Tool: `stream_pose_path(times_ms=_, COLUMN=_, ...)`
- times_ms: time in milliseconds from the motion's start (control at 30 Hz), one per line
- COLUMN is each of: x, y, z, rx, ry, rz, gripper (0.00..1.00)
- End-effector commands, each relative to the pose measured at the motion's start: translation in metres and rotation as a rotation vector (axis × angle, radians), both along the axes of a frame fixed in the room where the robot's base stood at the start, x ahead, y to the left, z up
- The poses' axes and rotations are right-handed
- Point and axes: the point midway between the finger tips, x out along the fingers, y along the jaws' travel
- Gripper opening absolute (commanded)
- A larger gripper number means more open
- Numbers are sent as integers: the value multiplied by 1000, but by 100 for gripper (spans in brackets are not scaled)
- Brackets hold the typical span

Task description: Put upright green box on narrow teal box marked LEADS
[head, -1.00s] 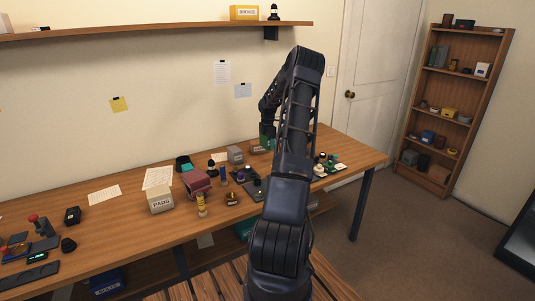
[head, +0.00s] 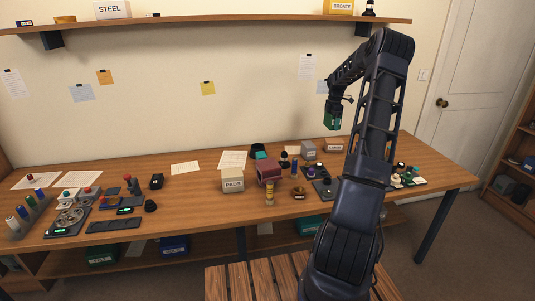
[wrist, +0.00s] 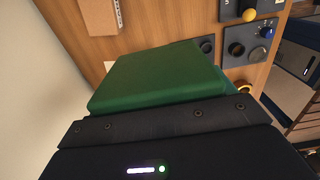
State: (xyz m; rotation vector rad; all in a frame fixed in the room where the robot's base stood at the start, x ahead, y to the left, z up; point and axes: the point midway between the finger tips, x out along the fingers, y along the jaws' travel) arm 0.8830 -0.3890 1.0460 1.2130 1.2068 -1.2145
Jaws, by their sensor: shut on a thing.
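My gripper (head: 332,112) is shut on the green box (head: 332,122) and holds it in the air above the back right of the workbench. The green box also shows in the wrist view (wrist: 155,78), filling the space beyond the dark gripper body. The fingertips are hidden there. A teal item (head: 261,155) sits on the bench behind the maroon box, and a teal bin (head: 310,225) stands on the shelf below. I cannot read LEADS on either one.
On the bench (head: 190,200) stand the PADS box (head: 232,181), a maroon box (head: 268,172), a grey box (head: 309,151) and a brown-orange box (head: 334,145). Small parts crowd the right end. A wall shelf (head: 220,25) runs above. Bare wood lies left of the PADS box.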

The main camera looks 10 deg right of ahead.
Motion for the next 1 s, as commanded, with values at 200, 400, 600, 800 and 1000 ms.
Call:
stream_pose_path(times_ms=200, x=26, y=94, z=17, rx=-2, ry=-2, rz=8, gripper=54)
stream_pose_path(times_ms=400, x=38, y=176, z=31, rx=-3, ry=-1, rz=10, gripper=54)
stream_pose_path(times_ms=600, x=41, y=260, z=45, rx=-1, ry=-1, rz=12, gripper=54)
stream_pose_path(times_ms=800, x=38, y=327, z=57, rx=-1, ry=-2, rz=11, gripper=54)
stream_pose_path(times_ms=1000, x=33, y=362, z=63, rx=0, ry=-1, rz=8, gripper=54)
